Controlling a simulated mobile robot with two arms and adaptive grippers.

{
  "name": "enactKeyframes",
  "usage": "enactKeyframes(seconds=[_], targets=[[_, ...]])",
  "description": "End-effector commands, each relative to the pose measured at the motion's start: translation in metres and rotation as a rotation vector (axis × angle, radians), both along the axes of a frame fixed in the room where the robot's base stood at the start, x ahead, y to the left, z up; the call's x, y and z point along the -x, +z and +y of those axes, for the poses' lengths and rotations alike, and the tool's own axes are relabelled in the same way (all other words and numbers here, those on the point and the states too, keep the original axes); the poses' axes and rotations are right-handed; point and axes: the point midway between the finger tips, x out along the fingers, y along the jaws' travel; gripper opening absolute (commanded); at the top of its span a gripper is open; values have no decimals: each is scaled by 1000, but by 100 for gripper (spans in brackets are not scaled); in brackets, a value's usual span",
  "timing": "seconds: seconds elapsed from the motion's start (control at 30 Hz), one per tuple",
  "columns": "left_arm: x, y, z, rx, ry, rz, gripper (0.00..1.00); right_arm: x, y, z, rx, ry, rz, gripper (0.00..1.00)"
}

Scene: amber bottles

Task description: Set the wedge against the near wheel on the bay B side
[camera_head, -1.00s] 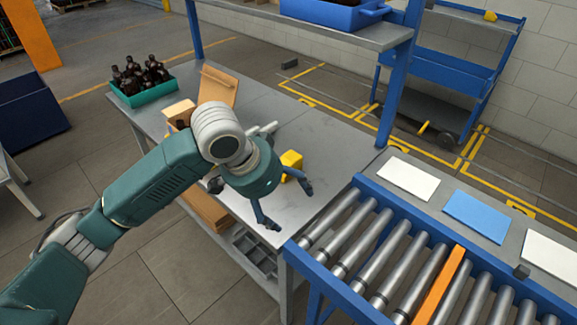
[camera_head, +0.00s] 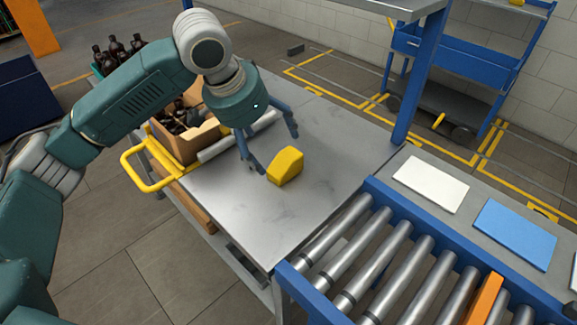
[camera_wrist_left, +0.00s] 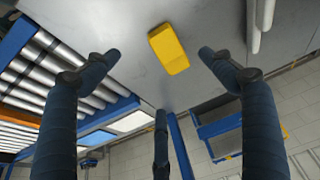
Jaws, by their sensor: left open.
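The yellow wedge (camera_head: 286,166) lies on the grey metal workbench (camera_head: 330,150), near its middle. My left gripper (camera_head: 279,154) is open and empty, just above and to the left of the wedge. In the left wrist view the wedge (camera_wrist_left: 169,48) shows between the spread fingers (camera_wrist_left: 158,54), apart from both. A blue wheeled cart (camera_head: 450,60) stands on the floor at the back right, and a dark wheel (camera_head: 462,135) shows under its low shelf. Yellow floor lines run around it. I cannot read any bay letter. My right gripper is out of view.
A cardboard box of dark bottles (camera_head: 190,135) and a yellow tubular handle (camera_head: 147,168) are left of the gripper. A roller conveyor (camera_head: 400,270) joins the bench at the front right. A blue post (camera_head: 419,80) rises at the bench's back edge.

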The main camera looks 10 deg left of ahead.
Motion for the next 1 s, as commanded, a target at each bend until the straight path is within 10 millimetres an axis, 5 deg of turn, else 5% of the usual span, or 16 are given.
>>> enactKeyframes(seconds=[0.2,1.0], targets=[[-3,-27,-2,-1,1,4,82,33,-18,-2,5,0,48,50],[-36,-111,-28,-1,0,1,82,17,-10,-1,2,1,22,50]])
